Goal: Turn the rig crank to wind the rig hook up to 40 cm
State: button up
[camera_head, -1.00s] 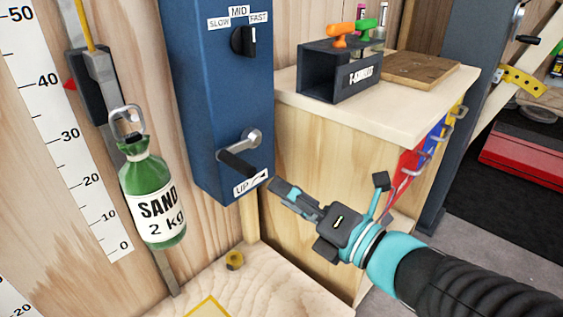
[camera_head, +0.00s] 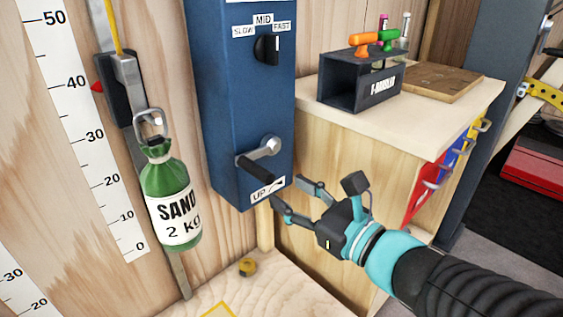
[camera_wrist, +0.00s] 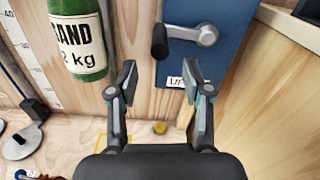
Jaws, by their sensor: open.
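The rig crank (camera_head: 262,158) sits low on the blue rig box (camera_head: 240,100). The rig hook (camera_head: 150,125) holds a green sand bag (camera_head: 168,200) marked 2 kg, hanging beside the scale (camera_head: 95,150). A red pointer (camera_head: 97,86) is close to the 40 mark; the exact reading is unclear. My gripper (camera_head: 291,194) is open and empty, below and right of the crank handle, apart from it. Its fingers also show in the wrist view (camera_wrist: 160,75).
A speed knob (camera_head: 267,49) is on the upper box. A wooden bench (camera_head: 400,120) right of it bears a dark holder (camera_head: 360,85) with coloured handles. A brass knob (camera_head: 247,267) is on the wooden base below.

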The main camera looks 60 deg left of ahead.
aim_at(253, 168)
jog(key=a, duration=0.3)
jog(key=s+a, duration=0.1)
jog(key=a, duration=0.3)
jog(key=a+p, duration=0.1)
jog(key=a, duration=0.2)
jog(key=shift+s+a, duration=0.35)
jog(key=shift+s, duration=0.05)
grip_shut()
